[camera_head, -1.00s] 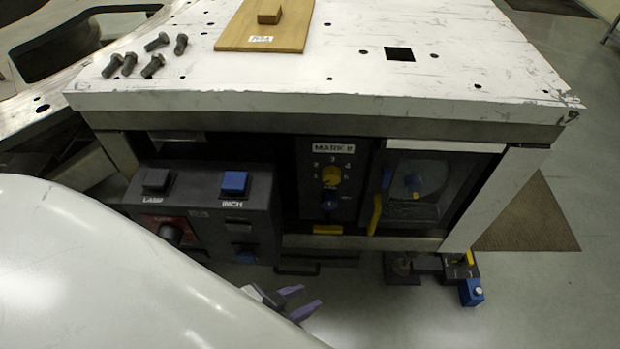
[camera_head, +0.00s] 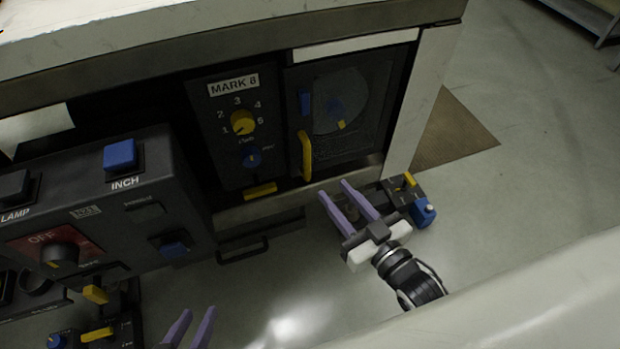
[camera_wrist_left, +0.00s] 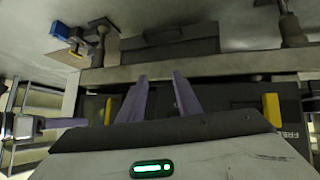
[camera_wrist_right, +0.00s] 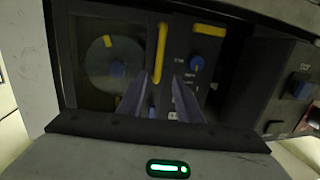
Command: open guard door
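The guard door (camera_head: 355,105) is a dark panel with a round window at the right of the machine front, and it looks shut. Its upright yellow handle (camera_head: 305,155) is on its left edge, with a blue piece (camera_head: 305,103) above it. My right gripper (camera_head: 334,190) is open and empty, just below and in front of the handle. In the right wrist view the handle (camera_wrist_right: 160,52) lies ahead of the spread fingers (camera_wrist_right: 160,76), apparently not between them. My left gripper (camera_head: 200,312) is open and empty at the bottom edge of the head view; it also shows in the left wrist view (camera_wrist_left: 160,76).
The MARK 8 dial panel (camera_head: 238,120) is left of the door. A control box (camera_head: 100,205) with INCH and LAMP buttons juts out at left. The white tabletop (camera_head: 150,20) overhangs above. A low blue-and-black device (camera_head: 422,212) is behind my right gripper. The right floor is open.

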